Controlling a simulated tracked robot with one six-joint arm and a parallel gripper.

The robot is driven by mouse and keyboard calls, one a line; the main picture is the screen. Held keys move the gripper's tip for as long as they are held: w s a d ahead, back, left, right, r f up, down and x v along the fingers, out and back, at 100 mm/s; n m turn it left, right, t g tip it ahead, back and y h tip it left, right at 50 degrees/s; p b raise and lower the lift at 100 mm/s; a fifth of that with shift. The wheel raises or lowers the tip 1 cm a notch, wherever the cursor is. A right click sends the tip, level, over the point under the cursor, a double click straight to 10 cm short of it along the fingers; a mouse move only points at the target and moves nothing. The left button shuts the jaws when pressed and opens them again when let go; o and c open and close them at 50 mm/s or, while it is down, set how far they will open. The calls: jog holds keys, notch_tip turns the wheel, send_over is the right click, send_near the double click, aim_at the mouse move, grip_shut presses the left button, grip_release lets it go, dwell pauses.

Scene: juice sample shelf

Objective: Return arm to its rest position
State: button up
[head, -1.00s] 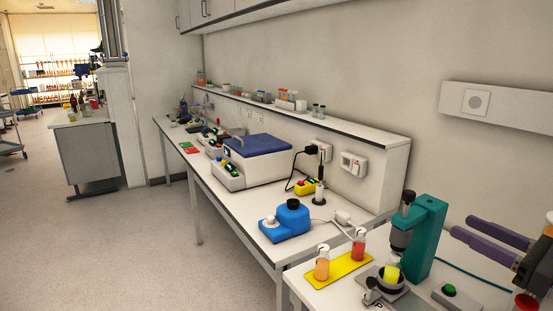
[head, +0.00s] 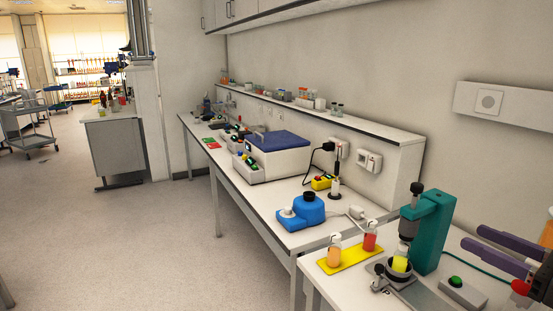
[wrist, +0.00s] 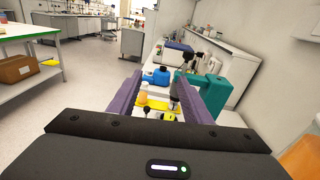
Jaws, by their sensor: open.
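My gripper (head: 473,237) is at the right edge of the head view, with two purple fingers spread apart and nothing between them. It points left, to the right of the teal stand device (head: 433,228) at the near bench; whether it is over the bench or beside it is hard to tell. In the wrist view my gripper (wrist: 158,78) also shows open, its fingers on both sides of the bench items beyond. Most of my arm is outside the head view.
The near bench holds a yellow mat (head: 349,262) with an orange bottle (head: 334,257) and a red bottle (head: 369,242), and a green-button box (head: 462,291). A blue device (head: 302,212) stands on the farther bench. The floor (head: 120,240) at left is mostly clear.

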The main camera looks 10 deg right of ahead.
jog(key=w+a+f+n+g+y, duration=0.1)
jog(key=a+f+n+g, duration=0.3)
jog(key=a, duration=0.6)
jog(key=w+a+f+n+g, duration=0.1)
jog(key=a+f+n+g, duration=0.3)
jog(key=a, duration=0.5)
jog(key=s+a+f+n+g+h, duration=0.1)
jog(key=s+a+n+h, duration=0.3)
jog(key=n, duration=0.7)
jog(key=s+a+f+n+g+h, duration=0.1)
jog(key=s+a+f+n+h, duration=0.2)
jog(key=a+n, duration=0.5)
jog(key=s+f+n, duration=0.1)
jog(key=s+n, duration=0.1)
jog(key=n, duration=0.2)
jog(key=shift+s+a+f+h, duration=0.2)
jog(key=shift+s+f+h, duration=0.05)
jog(key=shift+s+h, duration=0.15)
